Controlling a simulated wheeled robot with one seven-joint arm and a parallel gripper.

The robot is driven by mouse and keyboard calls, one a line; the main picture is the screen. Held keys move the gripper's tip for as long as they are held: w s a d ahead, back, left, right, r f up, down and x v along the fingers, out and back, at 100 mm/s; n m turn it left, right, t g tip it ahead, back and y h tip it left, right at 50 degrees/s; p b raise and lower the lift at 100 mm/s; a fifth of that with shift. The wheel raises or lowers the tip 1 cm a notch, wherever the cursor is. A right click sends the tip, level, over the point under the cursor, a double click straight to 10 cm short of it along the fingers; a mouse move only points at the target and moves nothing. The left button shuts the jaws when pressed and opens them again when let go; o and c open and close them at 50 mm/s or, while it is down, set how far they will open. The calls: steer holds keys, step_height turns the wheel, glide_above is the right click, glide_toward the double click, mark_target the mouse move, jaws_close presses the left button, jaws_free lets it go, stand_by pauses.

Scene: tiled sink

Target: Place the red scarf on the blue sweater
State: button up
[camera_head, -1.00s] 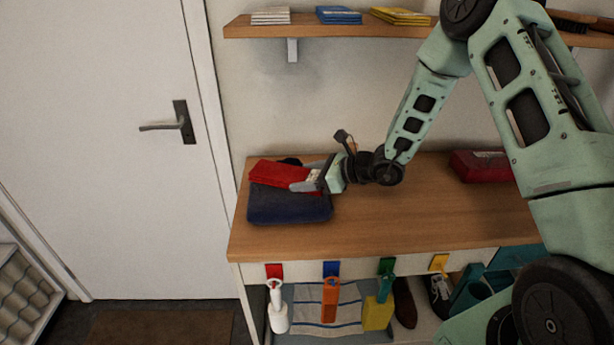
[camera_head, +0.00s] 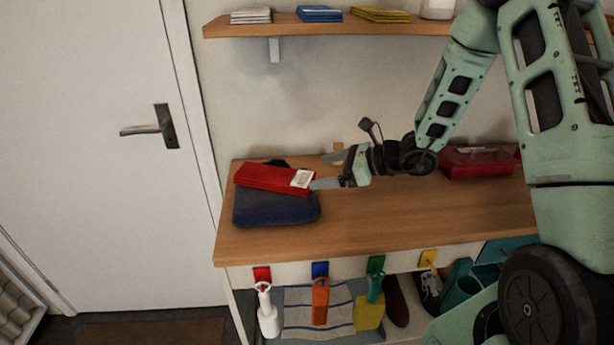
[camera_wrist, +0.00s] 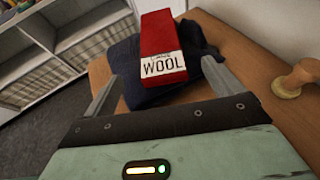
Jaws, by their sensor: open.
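The red scarf (camera_head: 268,178) is a folded flat block with a white label. It lies on top of the folded dark blue sweater (camera_head: 277,208) at the left end of the wooden bench. In the wrist view the scarf (camera_wrist: 161,45) shows its "WOOL" label, with the sweater (camera_wrist: 128,62) under and around it. My gripper (camera_head: 328,170) is open and empty, just right of the scarf and apart from it. In the wrist view my gripper's fingers (camera_wrist: 158,85) are spread wide on either side, with the label end beyond them.
A red case (camera_head: 478,162) sits further right on the bench (camera_head: 400,205). A small wooden knob-like thing (camera_wrist: 297,78) stands near my gripper. A shelf (camera_head: 330,26) with folded cloths is above. The bench middle is clear. Brushes hang below its front edge.

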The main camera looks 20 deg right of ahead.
steer(key=s+a+r+n+g, duration=0.3)
steer(key=s+a+n+g, duration=0.2)
steer(key=s+a+n, duration=0.25)
steer(key=s+a+r+n+g, duration=0.2)
steer(key=s+a+n+g, duration=0.2)
steer(key=s+a+n, duration=0.3)
steer(key=s+a+r+n+h, duration=0.1)
steer(key=s+r+n+h, duration=0.1)
steer(key=s+n+h, duration=0.7)
steer(key=s+n, duration=0.7)
steer(key=n, duration=0.3)
steer(key=shift+a+h, duration=0.25)
steer(key=shift+h, duration=0.15)
steer(key=shift+s+r, duration=0.1)
